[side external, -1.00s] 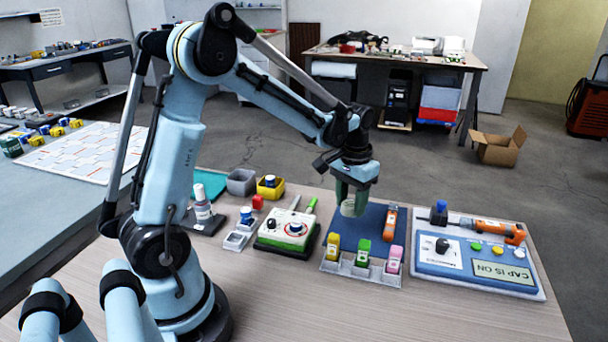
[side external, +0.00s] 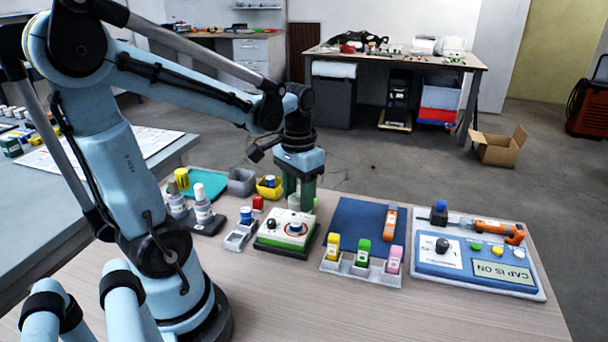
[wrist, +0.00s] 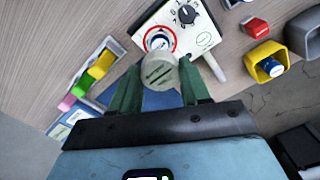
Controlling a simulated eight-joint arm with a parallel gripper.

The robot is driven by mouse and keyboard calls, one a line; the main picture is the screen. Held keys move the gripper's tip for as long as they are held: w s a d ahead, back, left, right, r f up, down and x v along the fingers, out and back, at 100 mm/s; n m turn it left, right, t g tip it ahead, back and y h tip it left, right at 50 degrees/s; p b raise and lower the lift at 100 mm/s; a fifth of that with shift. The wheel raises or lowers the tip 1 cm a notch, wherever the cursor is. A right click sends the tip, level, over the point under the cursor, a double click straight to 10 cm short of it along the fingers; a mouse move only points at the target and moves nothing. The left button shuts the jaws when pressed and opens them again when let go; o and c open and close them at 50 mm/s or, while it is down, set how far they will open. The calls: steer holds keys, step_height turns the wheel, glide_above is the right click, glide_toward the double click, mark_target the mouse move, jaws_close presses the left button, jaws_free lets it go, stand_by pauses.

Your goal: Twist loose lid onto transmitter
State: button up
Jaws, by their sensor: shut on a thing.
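My gripper (side external: 299,205) is shut on a pale grey round lid (wrist: 160,74) with slots on its top, which shows between the green fingers in the wrist view. In the side view the lid is largely hidden by the fingers, above the far part of a white-and-green dial unit (side external: 272,239). A small blue-and-white round piece (wrist: 158,41) sits in a red ring on that unit, just beyond the lid. I cannot tell whether they touch. I cannot tell for sure which thing is the transmitter; an orange device (side external: 488,227) lies on the blue-and-white panel.
The panel (side external: 435,272) reads "CAP IS ON". Another orange device (side external: 390,222) lies on the blue mat (side external: 358,222), behind yellow, green and pink blocks in a rack (side external: 345,268). Bottles (side external: 203,208), a yellow bin (side external: 268,193) and a grey bin (side external: 240,182) stand left. Front table is clear.

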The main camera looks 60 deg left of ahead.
mark_target(296, 224)
steer(key=shift+s, duration=0.35)
steer(key=shift+f, duration=1.85)
steer(key=shift+f, duration=1.1)
stand_by(1.0)
steer(key=o, duration=1.1)
steer(key=shift+r, duration=0.65)
steer(key=shift+r, duration=2.95)
